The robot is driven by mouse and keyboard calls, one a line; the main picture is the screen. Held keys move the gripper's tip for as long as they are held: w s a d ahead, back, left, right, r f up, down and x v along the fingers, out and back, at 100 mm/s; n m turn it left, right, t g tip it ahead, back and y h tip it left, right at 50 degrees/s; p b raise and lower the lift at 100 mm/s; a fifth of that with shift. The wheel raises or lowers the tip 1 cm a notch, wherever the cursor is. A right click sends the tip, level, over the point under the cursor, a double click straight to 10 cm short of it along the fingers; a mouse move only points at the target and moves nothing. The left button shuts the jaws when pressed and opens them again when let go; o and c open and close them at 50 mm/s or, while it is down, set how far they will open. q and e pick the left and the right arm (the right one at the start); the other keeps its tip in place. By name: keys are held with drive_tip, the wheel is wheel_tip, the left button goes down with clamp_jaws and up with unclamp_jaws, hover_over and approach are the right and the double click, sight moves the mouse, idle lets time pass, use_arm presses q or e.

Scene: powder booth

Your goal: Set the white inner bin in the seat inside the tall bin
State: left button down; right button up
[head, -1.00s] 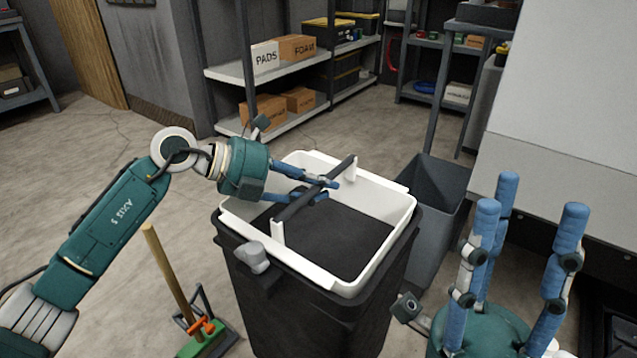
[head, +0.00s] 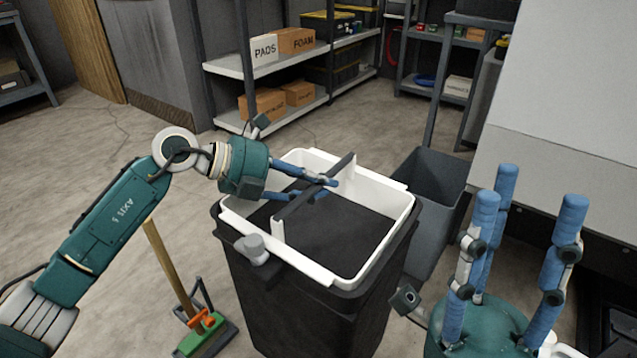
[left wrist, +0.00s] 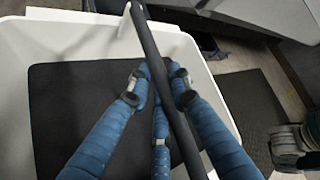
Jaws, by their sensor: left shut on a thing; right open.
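The white inner bin (head: 390,195) sits in the mouth of the tall dark bin (head: 310,315). Its white rim shows all round, slightly above the tall bin's edge; I cannot tell whether it rests on the seat, which is hidden. A dark bar handle (head: 297,206) stands up across it between two white end posts. My left gripper (head: 328,188) is shut on this handle, its blue fingers around the bar; the handle also crosses the left wrist view (left wrist: 158,68). The inner bin's floor looks dark. My right gripper (head: 528,195) is open and empty, fingers upward, at the lower right.
A grey open bin (head: 430,175) stands close behind the tall bin at right. A broom with a green head (head: 200,338) stands at the front left. Shelves with boxes (head: 297,40) are at the back. A large pale cabinet (head: 570,100) bounds the right.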

use_arm(q)
drive_tip(key=shift+f, duration=0.15)
idle(0.3)
drive_tip(key=shift+f, duration=0.4)
drive_tip(key=c, duration=1.4)
unclamp_jaws()
